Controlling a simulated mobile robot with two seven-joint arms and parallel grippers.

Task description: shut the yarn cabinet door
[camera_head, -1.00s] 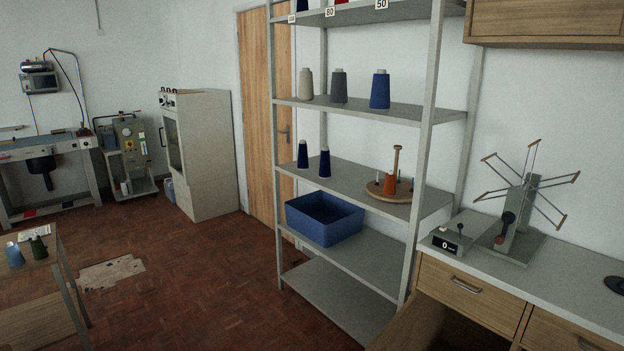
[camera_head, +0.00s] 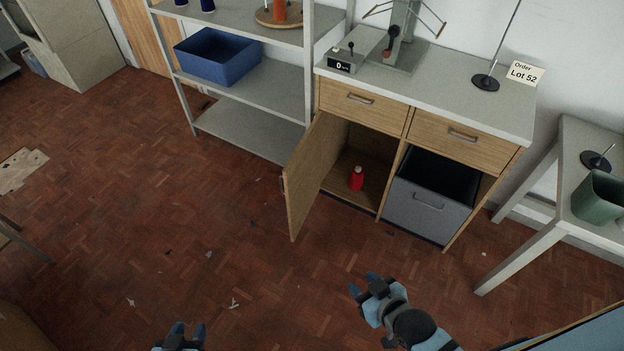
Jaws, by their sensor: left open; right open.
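The wooden cabinet door (camera_head: 308,177) stands swung open on the left side of the low cabinet, with a small handle (camera_head: 283,184) near its free edge. Inside the open compartment (camera_head: 345,190) stands a red bottle-like object (camera_head: 357,178), perhaps a yarn cone. My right gripper (camera_head: 363,283) is open and empty, low over the floor in front of the cabinet, apart from the door. My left gripper (camera_head: 186,328) is open at the bottom edge, left of the door and well away from it; most of its arm is out of view.
A grey pull-out bin (camera_head: 428,207) fills the cabinet's right compartment. Two drawers sit above, one on the left (camera_head: 360,98). A metal shelf (camera_head: 250,130) with a blue crate (camera_head: 217,58) stands left; a table (camera_head: 560,175) stands right. The floor before the door is mostly clear.

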